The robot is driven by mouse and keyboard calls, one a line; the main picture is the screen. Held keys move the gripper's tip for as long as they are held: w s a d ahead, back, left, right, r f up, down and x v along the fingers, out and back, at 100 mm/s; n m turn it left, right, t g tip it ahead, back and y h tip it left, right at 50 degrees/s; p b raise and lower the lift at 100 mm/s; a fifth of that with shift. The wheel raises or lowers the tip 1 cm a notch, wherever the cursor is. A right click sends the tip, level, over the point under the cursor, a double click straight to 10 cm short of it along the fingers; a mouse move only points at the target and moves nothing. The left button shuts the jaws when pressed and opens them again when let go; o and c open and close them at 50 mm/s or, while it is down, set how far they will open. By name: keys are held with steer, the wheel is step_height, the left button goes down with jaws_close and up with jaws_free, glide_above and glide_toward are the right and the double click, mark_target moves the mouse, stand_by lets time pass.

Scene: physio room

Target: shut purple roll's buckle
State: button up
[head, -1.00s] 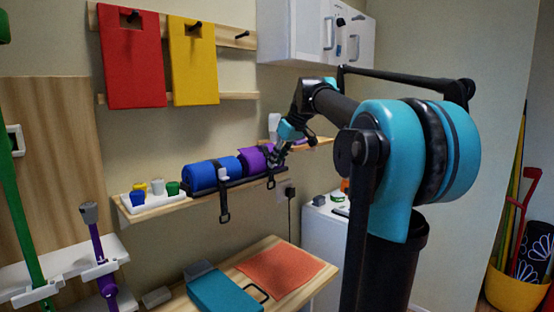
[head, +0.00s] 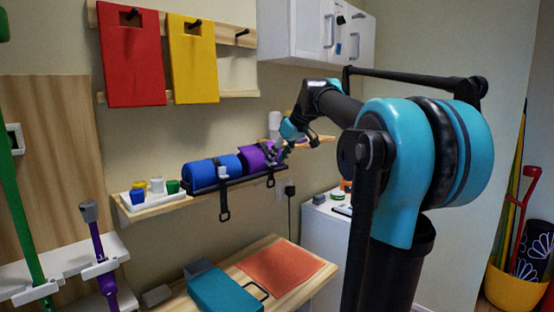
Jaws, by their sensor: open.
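The purple roll (head: 251,157) lies on the wall shelf in a dark holder, to the right of the blue roll (head: 211,171). A dark strap (head: 271,179) hangs down in front of the purple roll's holder. My gripper (head: 276,155) is open at the right part of the purple roll and covers some of it. The buckle is too small and too much hidden behind my gripper to tell its state. I cannot tell whether my gripper touches the roll or the strap.
A second strap (head: 224,205) hangs below the blue roll. A white tray (head: 150,198) with small coloured cups stands on the shelf's left end. Below, a wooden table (head: 250,286) bears a teal case and an orange mat. A white cabinet (head: 303,32) hangs above right.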

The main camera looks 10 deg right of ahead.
steer(key=v, duration=1.1)
steer(key=shift+r, duration=0.3)
steer(key=shift+s, duration=0.15)
steer(key=s+f+m+g+h, duration=0.15)
steer(key=s+f, duration=0.25)
steer(key=f, duration=1)
steer(key=s+f+m+t+h, duration=0.1)
steer(key=s+f+m, duration=0.15)
steer(key=f, duration=1.25)
steer(key=s+f+m+g+h, duration=0.1)
steer(key=s+f+m, duration=0.2)
steer(key=s+f, duration=1.5)
step_height(320, 180, down, 3)
steer(key=shift+s+r+h, duration=0.1)
steer(key=shift+s+h, duration=0.1)
steer(key=shift+h, duration=0.15)
